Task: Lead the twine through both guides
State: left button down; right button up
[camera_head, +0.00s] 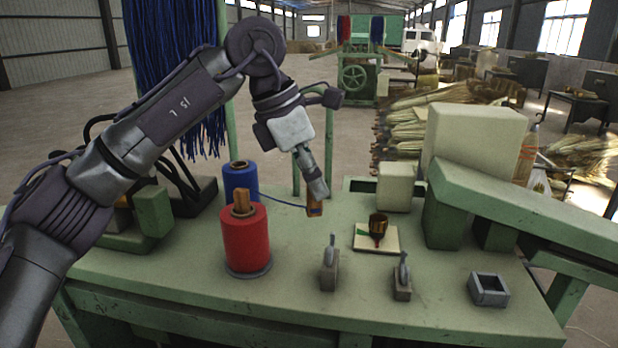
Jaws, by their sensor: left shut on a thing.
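My left gripper (317,194) points down over the green bench and is shut on a small wooden piece with blue twine at it. The blue twine (280,201) runs from the blue spool (236,182) at the back to this piece. Two small grey metal guides (329,268) and (402,281) stand on the bench in front of and to the right of my gripper. The twine lies behind both, apart from them. My right gripper is not in view.
A red spool (247,240) stands in front of the blue one. A pale plate (364,240) with a dark brown object sits behind the guides. A grey open square box (489,289) is at right. A sloping green machine part (520,210) bounds the right side.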

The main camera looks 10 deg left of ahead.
pick_arm(q)
jog(key=s+d+b, duration=0.2)
jog(key=s+d, duration=0.4)
jog(key=d, duration=0.2)
jog(key=shift+s+d+b, duration=0.2)
jog(key=shift+s+b, duration=0.15)
jog(key=shift+b, duration=0.05)
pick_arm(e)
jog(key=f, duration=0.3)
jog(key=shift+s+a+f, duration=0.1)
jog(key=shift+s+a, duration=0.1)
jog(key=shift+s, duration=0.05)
pick_arm(q)
jog(key=shift+f, duration=0.2)
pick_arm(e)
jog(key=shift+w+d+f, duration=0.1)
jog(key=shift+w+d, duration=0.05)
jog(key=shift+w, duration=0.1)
pick_arm(q)
notch_tip(320, 180, down, 2)
jog(key=shift+b, duration=0.9)
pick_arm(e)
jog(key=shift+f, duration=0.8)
